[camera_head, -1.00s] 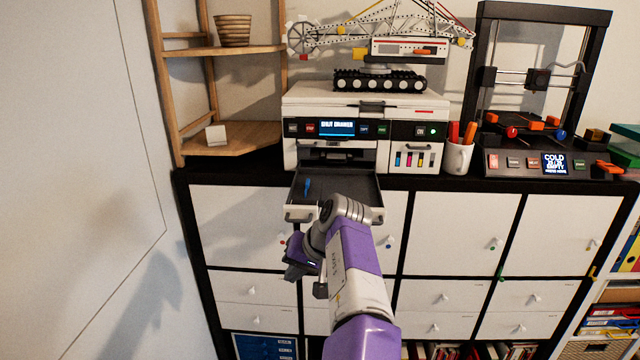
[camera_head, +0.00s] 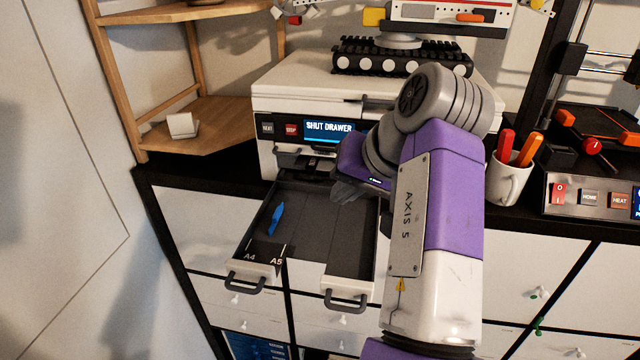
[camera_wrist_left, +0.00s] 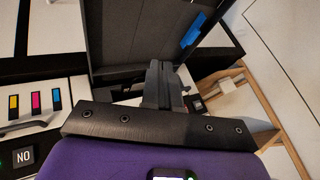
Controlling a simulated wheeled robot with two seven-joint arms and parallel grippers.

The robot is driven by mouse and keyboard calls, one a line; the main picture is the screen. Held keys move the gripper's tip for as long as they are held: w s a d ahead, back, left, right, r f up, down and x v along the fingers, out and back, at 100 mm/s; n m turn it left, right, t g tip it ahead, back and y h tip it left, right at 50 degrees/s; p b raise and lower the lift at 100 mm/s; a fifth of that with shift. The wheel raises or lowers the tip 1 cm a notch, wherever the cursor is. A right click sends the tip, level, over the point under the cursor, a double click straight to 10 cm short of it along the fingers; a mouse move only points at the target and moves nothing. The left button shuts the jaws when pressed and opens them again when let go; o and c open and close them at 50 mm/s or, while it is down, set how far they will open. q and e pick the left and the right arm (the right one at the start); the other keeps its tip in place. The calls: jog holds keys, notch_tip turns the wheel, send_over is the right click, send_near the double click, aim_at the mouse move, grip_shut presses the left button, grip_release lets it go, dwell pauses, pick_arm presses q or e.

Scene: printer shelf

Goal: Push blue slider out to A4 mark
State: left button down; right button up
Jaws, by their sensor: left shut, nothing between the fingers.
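The blue slider (camera_head: 276,218) stands in the left part of the open dark paper drawer (camera_head: 335,245), back from the front edge. The A4 mark (camera_head: 250,257) is printed near the drawer's front left, in front of the slider, with the A5 mark (camera_head: 276,261) to its right. My left gripper (camera_head: 345,192) is over the rear part of the drawer, to the right of the slider and apart from it. Its fingers are shut and empty. In the left wrist view, the slider (camera_wrist_left: 192,30) shows beyond and right of the shut fingertips (camera_wrist_left: 158,68).
The white printer (camera_head: 300,90) stands behind the drawer; its screen reads SHUT DRAWER. Two handles (camera_head: 347,301) stick out at the drawer front. A mug with pens (camera_head: 508,183) is to the right. A wooden shelf (camera_head: 205,125) stands left. Space in front of the drawer is clear.

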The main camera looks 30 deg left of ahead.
aim_at(278, 217)
pick_arm(q)
jog(key=x, duration=0.3)
jog(key=s+x, duration=0.1)
jog(key=x, duration=0.5)
jog(key=shift+s+a+f+b, duration=0.1)
jog(key=shift+s+a+b, duration=0.1)
jog(key=shift+s+b, duration=0.15)
jog(key=a, duration=0.1)
jog(key=s+a, duration=0.1)
jog(key=a, duration=0.1)
jog(key=shift+a+p, duration=0.1)
jog(key=shift+p, duration=0.25)
jog(key=shift+a, duration=0.4)
pick_arm(e)
jog(key=shift+s+r, duration=0.25)
jog(key=shift+s, duration=0.35)
pick_arm(q)
jog(key=shift+s, duration=0.1)
